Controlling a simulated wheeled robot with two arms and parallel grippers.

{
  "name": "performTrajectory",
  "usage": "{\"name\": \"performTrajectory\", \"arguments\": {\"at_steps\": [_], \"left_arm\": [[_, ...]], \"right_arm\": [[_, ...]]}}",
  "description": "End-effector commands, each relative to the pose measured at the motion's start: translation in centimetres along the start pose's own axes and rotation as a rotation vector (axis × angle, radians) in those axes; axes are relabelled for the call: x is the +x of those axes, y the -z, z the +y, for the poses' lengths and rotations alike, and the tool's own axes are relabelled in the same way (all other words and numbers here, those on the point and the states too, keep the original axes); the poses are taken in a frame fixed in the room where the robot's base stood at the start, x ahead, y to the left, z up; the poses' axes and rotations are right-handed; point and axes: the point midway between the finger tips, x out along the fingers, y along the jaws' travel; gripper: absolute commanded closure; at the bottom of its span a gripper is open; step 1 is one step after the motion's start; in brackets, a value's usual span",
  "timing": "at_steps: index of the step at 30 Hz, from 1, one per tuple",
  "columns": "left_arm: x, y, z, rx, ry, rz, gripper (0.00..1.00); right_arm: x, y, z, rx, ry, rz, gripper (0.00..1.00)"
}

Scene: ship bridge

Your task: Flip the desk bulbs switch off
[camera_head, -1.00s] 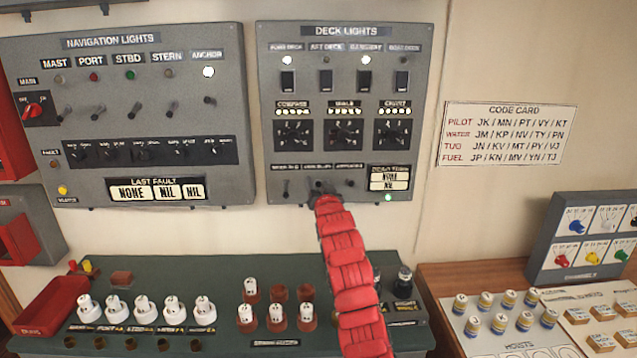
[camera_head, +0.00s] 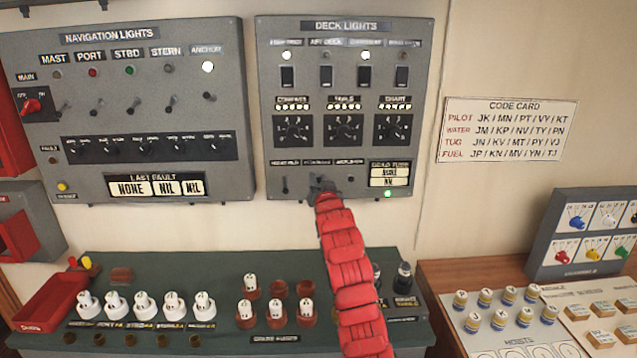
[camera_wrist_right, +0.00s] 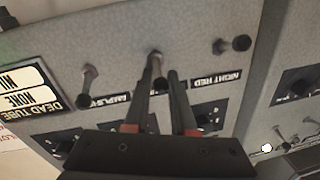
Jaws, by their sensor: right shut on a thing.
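The deck lights panel (camera_head: 420,100) hangs on the wall, with a row of three small toggle switches along its bottom. My right gripper (camera_head: 322,187) is at the middle toggle of that row, and its red arm reaches up to it. In the right wrist view, the fingers of my right gripper (camera_wrist_right: 163,78) are shut on the middle toggle (camera_wrist_right: 155,58). The fingers hide that toggle's label and much of its lever. The neighbouring label NIGHT RED (camera_wrist_right: 217,78) is readable beside them. My left gripper is not in view.
The outer toggles, one by the dead tube display (camera_wrist_right: 88,85) and one by NIGHT RED (camera_wrist_right: 232,45), stand close on either side. The navigation lights panel (camera_head: 225,60) is to the left.

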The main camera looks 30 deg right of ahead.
Motion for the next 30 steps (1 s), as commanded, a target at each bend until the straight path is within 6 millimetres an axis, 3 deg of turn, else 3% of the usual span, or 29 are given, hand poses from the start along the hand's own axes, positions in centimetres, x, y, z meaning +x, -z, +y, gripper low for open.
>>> {"name": "performTrajectory", "arguments": {"at_steps": [13, 30], "left_arm": [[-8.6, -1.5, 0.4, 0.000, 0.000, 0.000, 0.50], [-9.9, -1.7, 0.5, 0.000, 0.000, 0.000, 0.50]], "right_arm": [[-0.2, -2.5, 0.6, -0.030, 0.068, 0.268, 1.00], [-0.1, -2.8, 0.6, -0.061, 0.129, 0.505, 1.00]]}}
